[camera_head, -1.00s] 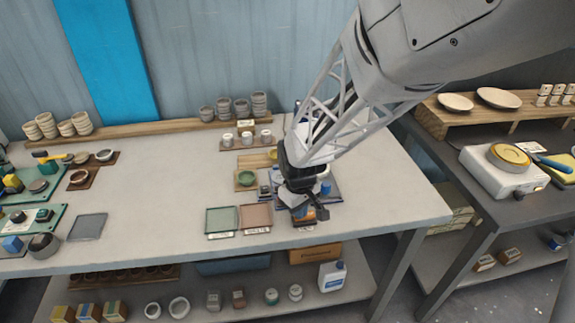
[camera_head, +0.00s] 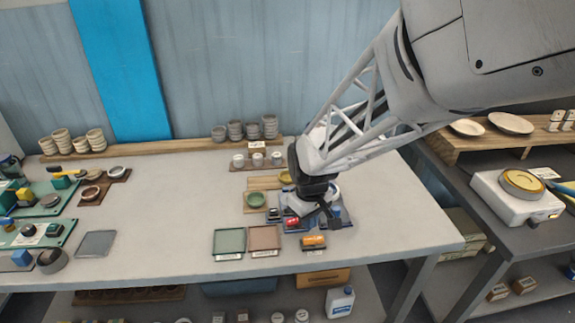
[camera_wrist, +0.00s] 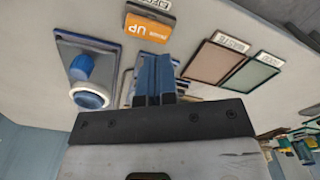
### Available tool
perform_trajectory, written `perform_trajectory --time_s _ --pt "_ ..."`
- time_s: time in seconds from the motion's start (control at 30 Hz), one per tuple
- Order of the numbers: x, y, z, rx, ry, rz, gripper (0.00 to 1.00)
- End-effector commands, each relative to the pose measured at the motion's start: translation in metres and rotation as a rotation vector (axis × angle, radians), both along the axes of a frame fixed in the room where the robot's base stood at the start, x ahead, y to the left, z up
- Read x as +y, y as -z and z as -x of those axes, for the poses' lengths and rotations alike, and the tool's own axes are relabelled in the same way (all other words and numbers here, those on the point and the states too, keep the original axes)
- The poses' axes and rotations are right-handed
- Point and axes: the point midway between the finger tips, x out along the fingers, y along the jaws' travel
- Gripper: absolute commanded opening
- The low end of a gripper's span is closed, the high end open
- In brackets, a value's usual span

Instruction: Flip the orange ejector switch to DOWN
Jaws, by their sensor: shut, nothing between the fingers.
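The orange ejector switch (camera_head: 314,242) sits on a dark base near the front edge of the table. In the wrist view the switch (camera_wrist: 146,29) shows an orange face with the word UP, upside down in the picture, and a white label at its edge. My gripper (camera_head: 331,224) is shut and empty, just behind and to the right of the switch in the head view and apart from it. In the wrist view its fingertips (camera_wrist: 154,62) are together, pointing toward the switch with a gap between.
A blue-edged plate with a blue knob (camera_wrist: 81,67) lies beside my fingers. A green tray (camera_head: 229,242) and a brown tray (camera_head: 264,238) lie left of the switch. A red-orange part (camera_head: 291,222) is close behind it. The table right of my gripper is clear.

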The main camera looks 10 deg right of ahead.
Motion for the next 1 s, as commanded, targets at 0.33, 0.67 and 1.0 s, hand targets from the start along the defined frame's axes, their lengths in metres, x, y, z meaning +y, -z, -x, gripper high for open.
perform_trajectory --time_s 0.33,0.67,1.0 --pt "0.000 -0.017 0.000 0.000 0.000 0.000 0.00" --pt "0.000 -0.018 0.000 0.000 0.000 0.000 0.00" --pt "-0.007 -0.037 0.013 -0.021 0.043 -0.002 0.00"
